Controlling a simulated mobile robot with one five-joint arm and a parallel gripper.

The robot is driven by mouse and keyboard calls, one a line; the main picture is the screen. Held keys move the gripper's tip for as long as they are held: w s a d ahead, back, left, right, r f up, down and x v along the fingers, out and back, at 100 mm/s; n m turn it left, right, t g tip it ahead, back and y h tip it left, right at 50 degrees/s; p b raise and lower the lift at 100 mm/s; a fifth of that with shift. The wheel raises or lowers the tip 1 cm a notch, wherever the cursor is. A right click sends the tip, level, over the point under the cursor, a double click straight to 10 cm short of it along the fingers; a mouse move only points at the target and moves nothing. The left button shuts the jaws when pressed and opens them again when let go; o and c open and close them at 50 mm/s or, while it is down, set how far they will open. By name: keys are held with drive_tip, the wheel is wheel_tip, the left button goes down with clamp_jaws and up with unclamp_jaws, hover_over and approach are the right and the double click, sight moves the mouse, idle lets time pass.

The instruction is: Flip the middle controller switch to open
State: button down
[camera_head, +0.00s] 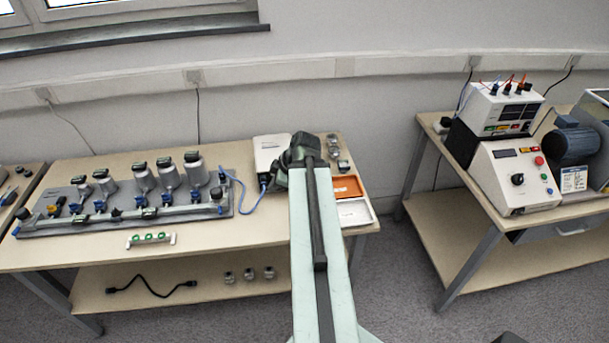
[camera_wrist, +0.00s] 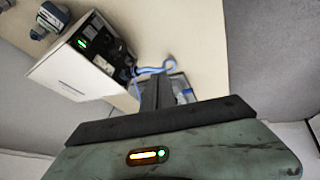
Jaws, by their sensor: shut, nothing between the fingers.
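A white box (camera_head: 271,153) with a blue cable stands at the back of the left bench, just left of my arm's end. It looks like the controller. In the wrist view this box (camera_wrist: 75,80) shows at upper left, tilted, with a dark face, a small green light and ports or switches too small to tell apart. My gripper (camera_wrist: 157,82) is shut and empty, to the right of the box's dark face and apart from it in the picture. The blue cable (camera_wrist: 150,70) passes behind the fingertips. In the head view my arm hides the fingers.
A grey plate (camera_head: 225,205) with several sensor-like cylinders lies to the left. A white strip with green parts (camera_head: 152,238) is near the front edge. An orange tray (camera_head: 347,187) and a white tray (camera_head: 354,212) lie right of my arm. Another bench (camera_head: 425,205) holds instruments.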

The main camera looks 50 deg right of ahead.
drive_tip(key=w+a+f+m+g, duration=0.1)
drive_tip(key=w+a+m+g, duration=0.1)
drive_tip(key=a, duration=1.6)
drive_tip(key=w+a+f+m+g+h, duration=0.1)
drive_tip(key=w+a+f+m+g, duration=0.1)
drive_tip(key=a, duration=1.7)
drive_tip(key=w+m+g, duration=0.1)
drive_tip(key=m+g, duration=0.1)
drive_tip(key=m, duration=0.1)
drive_tip(key=shift+w+a+f, duration=0.1)
drive_tip(key=shift+w+a, duration=0.05)
